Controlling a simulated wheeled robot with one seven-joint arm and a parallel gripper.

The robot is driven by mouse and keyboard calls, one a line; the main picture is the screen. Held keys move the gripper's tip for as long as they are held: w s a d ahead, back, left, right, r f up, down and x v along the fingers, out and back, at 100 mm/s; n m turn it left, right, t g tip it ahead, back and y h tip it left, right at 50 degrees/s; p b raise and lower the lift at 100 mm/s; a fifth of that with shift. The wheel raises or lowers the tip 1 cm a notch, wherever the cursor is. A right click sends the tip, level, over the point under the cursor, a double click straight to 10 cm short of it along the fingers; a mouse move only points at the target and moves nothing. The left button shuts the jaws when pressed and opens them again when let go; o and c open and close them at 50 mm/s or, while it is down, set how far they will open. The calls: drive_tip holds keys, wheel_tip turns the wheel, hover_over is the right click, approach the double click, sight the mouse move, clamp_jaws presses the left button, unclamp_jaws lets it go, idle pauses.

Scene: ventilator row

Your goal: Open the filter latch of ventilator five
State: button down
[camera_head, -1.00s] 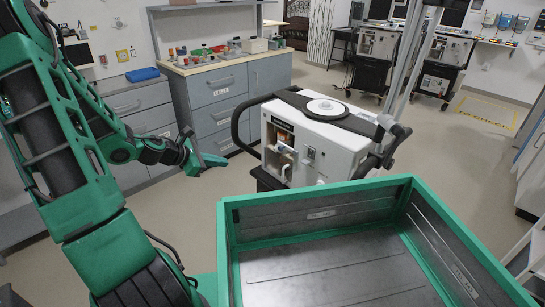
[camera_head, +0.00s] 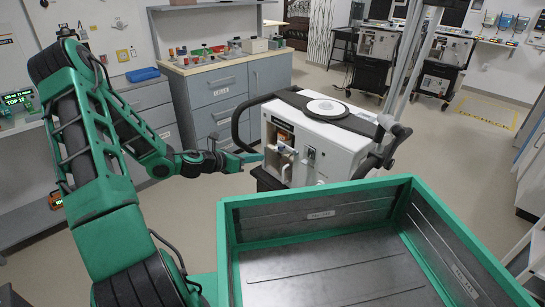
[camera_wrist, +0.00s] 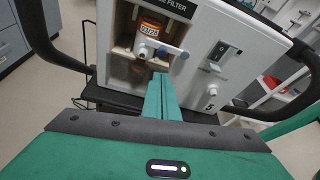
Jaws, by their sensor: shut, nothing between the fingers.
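Ventilator five (camera_head: 325,150) is a white box on a dark cart, and it also shows in the wrist view (camera_wrist: 235,50) with a "5" on its front. Its filter recess holds a filter (camera_wrist: 150,30) with an orange label reading 03/28. A lever with a blue-grey end, which looks like the filter latch (camera_wrist: 170,50), lies across the lower part of the filter. My gripper (camera_wrist: 163,78) is shut and empty, its fingertips just below the lever. I cannot tell whether they touch anything. In the head view my gripper (camera_head: 258,157) is at the ventilator's left front.
A black handle (camera_head: 237,125) curves out at the ventilator's left side. A green-rimmed tray (camera_head: 320,197) fills the foreground. Grey drawer cabinets (camera_head: 220,105) stand behind my arm. Open floor (camera_head: 465,160) lies to the right.

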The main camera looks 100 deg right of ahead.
sight(287, 148)
drive_tip(key=x, duration=1)
idle(0.4)
